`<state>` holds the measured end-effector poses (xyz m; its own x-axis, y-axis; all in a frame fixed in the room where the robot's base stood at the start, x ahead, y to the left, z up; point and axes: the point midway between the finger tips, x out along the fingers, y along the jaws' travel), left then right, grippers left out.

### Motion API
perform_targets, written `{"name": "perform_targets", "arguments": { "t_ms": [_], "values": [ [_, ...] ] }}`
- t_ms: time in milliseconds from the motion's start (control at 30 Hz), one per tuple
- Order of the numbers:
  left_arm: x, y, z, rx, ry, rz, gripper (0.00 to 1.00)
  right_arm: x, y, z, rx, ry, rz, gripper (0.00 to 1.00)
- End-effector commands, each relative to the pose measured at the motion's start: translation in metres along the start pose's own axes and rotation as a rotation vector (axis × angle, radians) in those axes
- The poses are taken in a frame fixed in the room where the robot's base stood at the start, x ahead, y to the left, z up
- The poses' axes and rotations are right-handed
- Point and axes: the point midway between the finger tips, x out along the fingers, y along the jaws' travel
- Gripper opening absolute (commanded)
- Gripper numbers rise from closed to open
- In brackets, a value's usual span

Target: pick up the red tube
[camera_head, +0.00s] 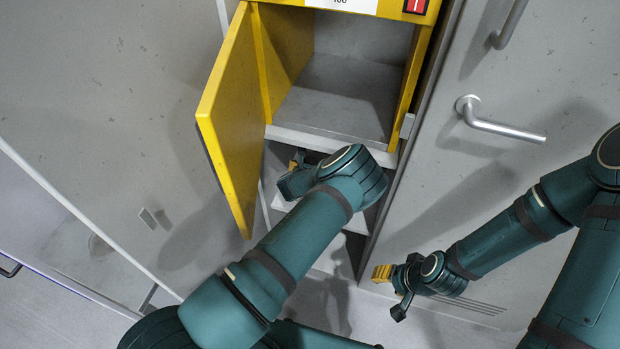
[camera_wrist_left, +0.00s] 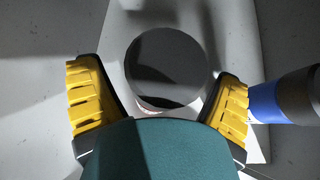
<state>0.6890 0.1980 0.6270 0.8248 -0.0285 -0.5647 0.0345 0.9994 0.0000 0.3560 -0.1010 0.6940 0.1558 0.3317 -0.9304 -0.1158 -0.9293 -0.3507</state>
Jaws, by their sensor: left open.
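No clearly red tube shows in either view. In the left wrist view a round grey end face (camera_wrist_left: 167,68) with a faint pinkish lower rim lies between and beyond my fingers; I cannot tell if it is the red tube. My left gripper (camera_wrist_left: 160,98) is open, with its yellow pads apart on either side of that round thing. In the head view my left gripper (camera_head: 296,165) is mostly hidden by its wrist, in front of the shelves below the yellow cabinet. My right gripper (camera_head: 388,280) is at the lower right; its finger gap is not clear.
The yellow door (camera_head: 232,115) hangs open left of my left arm. The cabinet compartment (camera_head: 340,95) looks empty. A metal handle (camera_head: 500,127) juts out at right.

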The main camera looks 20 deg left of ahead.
Motion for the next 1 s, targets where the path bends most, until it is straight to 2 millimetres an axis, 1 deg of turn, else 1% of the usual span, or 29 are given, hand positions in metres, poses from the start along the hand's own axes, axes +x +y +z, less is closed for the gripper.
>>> {"name": "perform_targets", "arguments": {
  "t_ms": [167,200,267,300,367,400,433,833,1000],
  "values": [
    [0.000,0.000,0.000,0.000,0.000,0.000,0.91,-0.001,0.000,0.000,0.000,0.000,0.000,0.47],
    [0.000,0.000,0.000,0.000,0.000,0.000,0.82,-0.001,0.000,0.000,0.000,0.000,0.000,0.47],
    [0.000,0.000,0.000,0.000,0.000,0.000,0.61,-0.001,0.000,0.000,0.000,0.000,0.000,0.47],
    [0.000,0.000,0.000,0.000,0.000,0.000,0.47,-0.001,0.000,0.000,0.000,0.000,0.000,0.47],
    [0.000,0.000,0.000,0.000,0.000,0.000,0.26,-0.001,0.000,0.000,0.000,0.000,0.000,0.47],
    [0.000,0.000,0.000,0.000,0.000,0.000,0.12,-0.001,0.000,0.000,0.000,0.000,0.000,0.47],
    [0.000,0.000,0.000,0.000,0.000,0.000,0.08,-0.001,0.000,0.000,0.000,0.000,0.000,0.47],
    [-0.002,0.000,0.004,0.000,-0.002,0.000,0.07,-0.001,-0.001,0.000,0.000,0.000,0.000,0.47],
    [-0.009,0.000,0.014,0.000,-0.003,0.000,0.07,-0.006,-0.002,0.000,0.000,-0.002,0.000,0.47]
  ]
}}
